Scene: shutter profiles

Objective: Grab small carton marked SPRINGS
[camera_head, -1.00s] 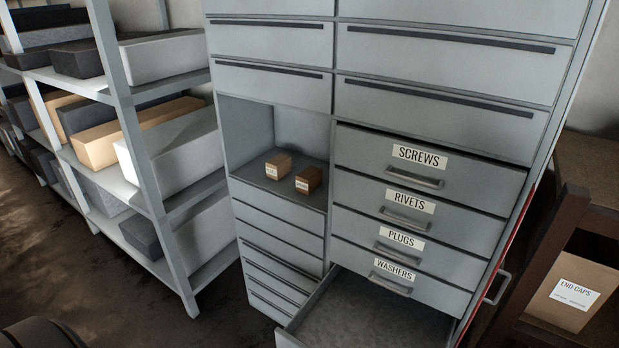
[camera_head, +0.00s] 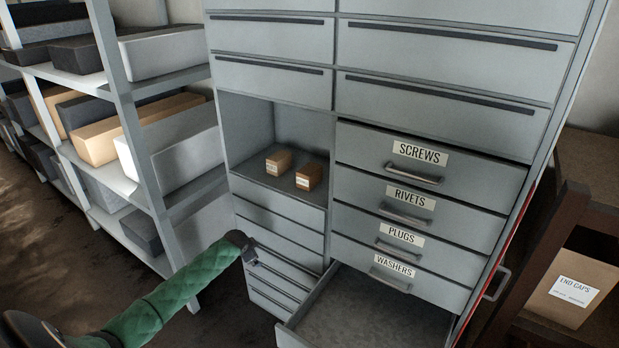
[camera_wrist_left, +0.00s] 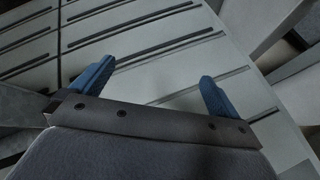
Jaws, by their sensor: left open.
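Two small brown cartons sit in the open niche of the grey cabinet: a left carton (camera_head: 278,162) and a right carton (camera_head: 309,176). Each has a pale label too small to read, so I cannot tell which is marked SPRINGS. My left gripper (camera_head: 250,262) is in front of the cabinet's lower left drawers, below the niche and apart from the cartons. In the left wrist view its blue fingers (camera_wrist_left: 155,88) are spread and empty, with drawer fronts beyond them. My right gripper is not in view.
Closed drawers marked SCREWS (camera_head: 428,166), RIVETS, PLUGS and WASHERS are right of the niche. Below them an empty drawer (camera_head: 365,315) is pulled out. A shelf rack (camera_head: 150,170) stands left. An END CAPS box (camera_head: 570,290) is at the right.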

